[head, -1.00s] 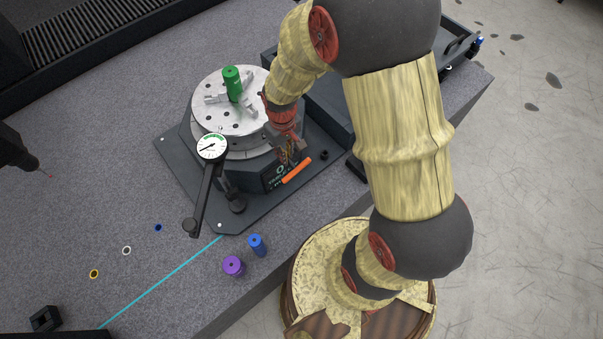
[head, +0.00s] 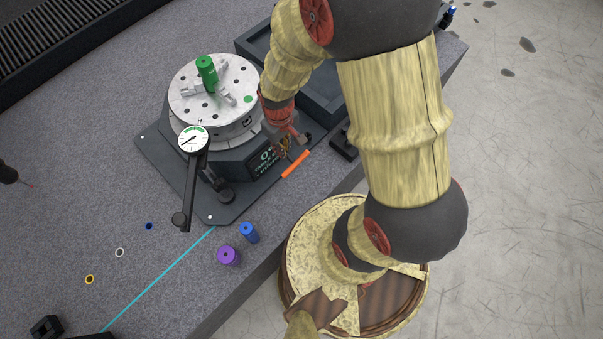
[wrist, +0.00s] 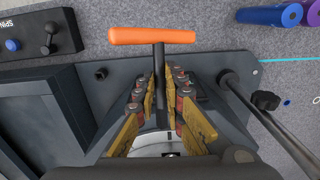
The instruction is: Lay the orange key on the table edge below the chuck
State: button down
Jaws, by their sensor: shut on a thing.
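The orange key (head: 296,164) has an orange cross handle and a dark shaft. In the wrist view the handle (wrist: 152,36) lies across the top, and the shaft runs down between the fingers. My gripper (head: 285,147) is shut on the shaft; it also shows in the wrist view (wrist: 160,92). In the head view the key is at the front side of the chuck base, near the table edge. I cannot tell whether it touches the table (head: 215,309). The chuck (head: 213,92) is a round silver plate with jaws holding a green cylinder (head: 207,72).
A dial gauge (head: 193,139) on a dark arm stands left of the chuck. A dark tray (head: 318,86) lies behind my gripper. Small rings lie at left.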

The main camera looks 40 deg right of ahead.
jog(key=s+d, duration=0.2)
jog(key=s, duration=0.4)
jog(key=shift+s+d+p, duration=0.15)
jog(key=shift+d+p, duration=0.1)
jog(key=shift+p, duration=0.2)
notch_tip(320, 180, down, 18)
jog(key=b, duration=1.3)
jog(key=shift+f, duration=0.2)
jog(key=shift+f+b, duration=1.05)
jog(key=c, duration=1.8)
grip_release()
notch_tip(320, 180, up, 12)
